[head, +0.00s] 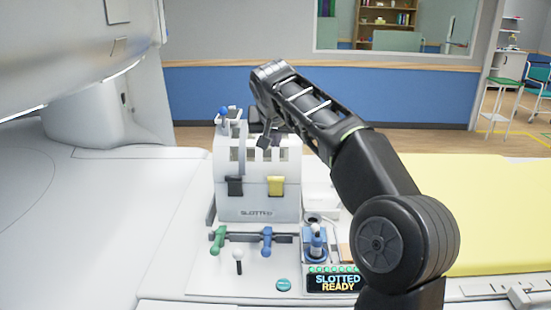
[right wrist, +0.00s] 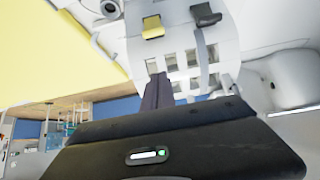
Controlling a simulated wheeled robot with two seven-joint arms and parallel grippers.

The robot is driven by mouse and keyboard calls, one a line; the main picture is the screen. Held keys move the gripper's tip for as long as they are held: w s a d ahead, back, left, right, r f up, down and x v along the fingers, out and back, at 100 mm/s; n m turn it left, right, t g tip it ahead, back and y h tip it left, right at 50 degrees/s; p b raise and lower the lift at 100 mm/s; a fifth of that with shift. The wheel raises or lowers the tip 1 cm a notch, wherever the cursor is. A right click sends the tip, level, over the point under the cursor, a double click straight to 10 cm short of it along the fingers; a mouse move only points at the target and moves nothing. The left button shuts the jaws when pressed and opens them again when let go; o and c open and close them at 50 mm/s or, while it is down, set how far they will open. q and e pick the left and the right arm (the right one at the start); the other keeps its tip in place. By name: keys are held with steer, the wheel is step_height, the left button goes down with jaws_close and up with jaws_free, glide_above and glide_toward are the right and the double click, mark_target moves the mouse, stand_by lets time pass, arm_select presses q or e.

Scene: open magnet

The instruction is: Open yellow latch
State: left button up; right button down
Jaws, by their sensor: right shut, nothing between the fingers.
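The yellow latch (head: 276,186) is on the front of a white slotted unit (head: 257,206), right of a black latch (head: 234,187). In the right wrist view the yellow latch (right wrist: 152,28) is at the top, with the black latch (right wrist: 205,15) to its right. My right gripper (head: 265,142) is shut and empty. It is in front of the slotted upper part of the unit, above the yellow latch and apart from it. Its dark fingers (right wrist: 157,92) point toward the slots in the wrist view. My left gripper is not in view.
A blue-knobbed lever (head: 224,112) stands at the unit's upper left. Green (head: 218,239) and blue (head: 267,240) handles, a white-knobbed stick (head: 238,256) and a blue joystick (head: 316,240) are below. A yellow pad (head: 490,210) lies right.

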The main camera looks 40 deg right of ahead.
steer(key=p, duration=0.2)
glide_above(276, 167)
steer(key=s, duration=0.1)
steer(key=f, duration=0.7)
steer(key=shift+a, duration=0.35)
steer(key=shift+s+a+f, duration=0.2)
steer(key=shift+s+f, duration=0.1)
steer(key=shift+f, duration=0.25)
steer(key=shift+s+a+f, duration=0.2)
steer(key=shift+s+f, duration=0.05)
steer(key=shift+f, duration=0.25)
steer(key=shift+s+a+f, duration=0.3)
steer(key=shift+s+f, duration=0.05)
steer(key=shift+f, duration=0.35)
